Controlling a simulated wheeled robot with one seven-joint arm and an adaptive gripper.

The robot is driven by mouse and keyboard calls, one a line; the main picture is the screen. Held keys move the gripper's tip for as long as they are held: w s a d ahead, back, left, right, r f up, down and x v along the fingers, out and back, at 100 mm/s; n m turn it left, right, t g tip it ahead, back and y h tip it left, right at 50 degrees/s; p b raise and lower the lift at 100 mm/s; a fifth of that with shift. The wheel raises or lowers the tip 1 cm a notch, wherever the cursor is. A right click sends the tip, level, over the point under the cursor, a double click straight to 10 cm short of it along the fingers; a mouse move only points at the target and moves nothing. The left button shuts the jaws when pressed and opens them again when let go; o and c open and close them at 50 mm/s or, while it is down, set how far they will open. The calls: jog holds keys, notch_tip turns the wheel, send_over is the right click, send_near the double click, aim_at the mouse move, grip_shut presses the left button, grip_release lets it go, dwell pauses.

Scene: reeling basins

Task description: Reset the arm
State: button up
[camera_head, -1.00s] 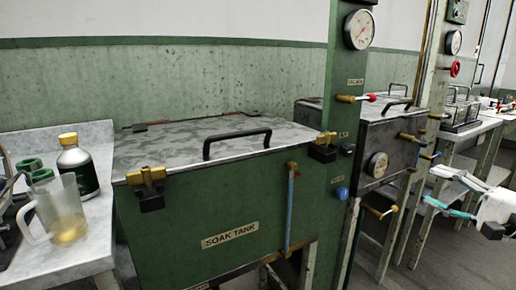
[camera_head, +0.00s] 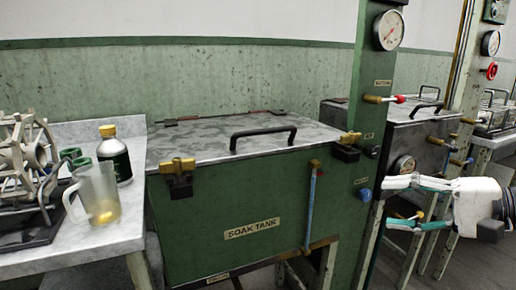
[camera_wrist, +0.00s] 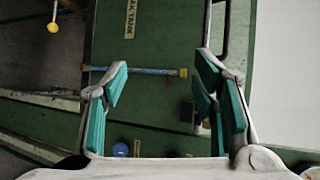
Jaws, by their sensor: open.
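My gripper (camera_head: 400,203) is at the right of the head view, with its fingers pointing left toward the green soak tank (camera_head: 215,258). Its two teal-padded fingers are spread apart with nothing between them. In the wrist view my gripper (camera_wrist: 164,95) is also open and empty. Beyond the fingers are the tank's green front, its label (camera_wrist: 130,18) and the blue-tubed gauge (camera_wrist: 150,71). I cannot tell the exact distance from the fingers to the tank.
The tank's lid (camera_head: 225,138) is shut. A jug (camera_head: 97,195), a dark bottle (camera_head: 113,158) and a reel (camera_head: 25,160) stand on the left counter (camera_head: 120,230). A green post with a pressure gauge (camera_head: 388,30) rises beside the tank. A second tank (camera_head: 405,135) stands behind.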

jog(key=s+a+f+n+g+h, duration=0.3)
jog(key=s+a+n+g, duration=0.2)
jog(key=s+a+g, duration=0.65)
jog(key=s+d+f+n+t+h, duration=0.1)
jog(key=s+f+n+h, duration=0.1)
jog(key=s+h, duration=0.35)
jog(key=s+d+f+n+t+h, duration=0.1)
jog(key=s+d+t+h, duration=0.15)
jog(key=s, duration=0.55)
notch_tip(320, 180, up, 31)
jog(key=t+p, duration=0.3)
jog(key=p, duration=2.6)
jog(key=shift+w+h, duration=0.25)
jog(key=shift+h, duration=0.05)
